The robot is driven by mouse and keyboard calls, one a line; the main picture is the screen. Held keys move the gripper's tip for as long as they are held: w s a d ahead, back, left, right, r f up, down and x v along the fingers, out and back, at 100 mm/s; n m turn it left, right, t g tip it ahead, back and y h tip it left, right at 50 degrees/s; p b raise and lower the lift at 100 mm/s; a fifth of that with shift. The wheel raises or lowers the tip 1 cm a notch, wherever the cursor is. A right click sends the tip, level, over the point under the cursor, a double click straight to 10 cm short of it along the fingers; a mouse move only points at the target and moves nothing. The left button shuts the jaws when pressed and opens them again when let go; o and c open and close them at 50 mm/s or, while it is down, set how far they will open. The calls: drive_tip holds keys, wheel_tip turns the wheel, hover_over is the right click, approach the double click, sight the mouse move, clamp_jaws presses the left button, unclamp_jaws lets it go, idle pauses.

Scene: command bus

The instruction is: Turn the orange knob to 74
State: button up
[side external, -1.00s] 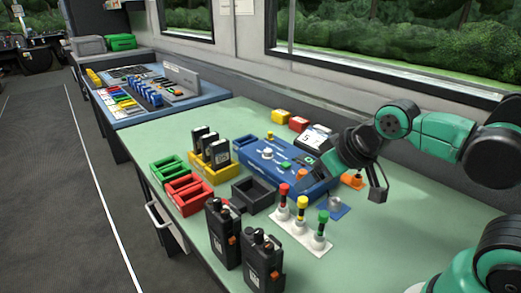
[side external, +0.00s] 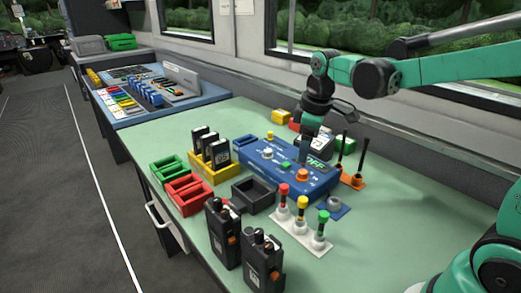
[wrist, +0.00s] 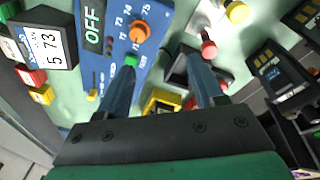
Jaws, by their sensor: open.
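The blue control box (side external: 285,165) stands on the green table, with the orange knob (side external: 302,174) on its top. In the wrist view the orange knob (wrist: 140,32) has printed marks 72, 73, 74 and 75 around it; I cannot tell which mark it points at. A display beside it (wrist: 93,25) reads OFF. A green button (wrist: 130,61) lies close by. My gripper (side external: 309,140) hangs above the far side of the box. In the wrist view my gripper (wrist: 160,66) is open and empty, its fingers apart and the knob beyond them, clear of both.
A white-faced block (wrist: 44,42) shows 5 and 73. Red, yellow and green plungers (side external: 300,220) stand in front of the box. Black radios (side external: 240,250) stand at the near edge, and an orange stand with dark upright tools (side external: 353,180) is right of the box.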

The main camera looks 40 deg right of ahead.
sight(303, 171)
drive_tip(key=w+d+f+n+g, duration=0.2)
drive_tip(key=d+f, duration=0.1)
drive_tip(key=shift+w+d+n, duration=0.2)
drive_tip(key=shift+w+n, duration=0.1)
drive_tip(key=shift+w, duration=0.05)
drive_tip(key=shift+f, duration=2.9)
clamp_jaws()
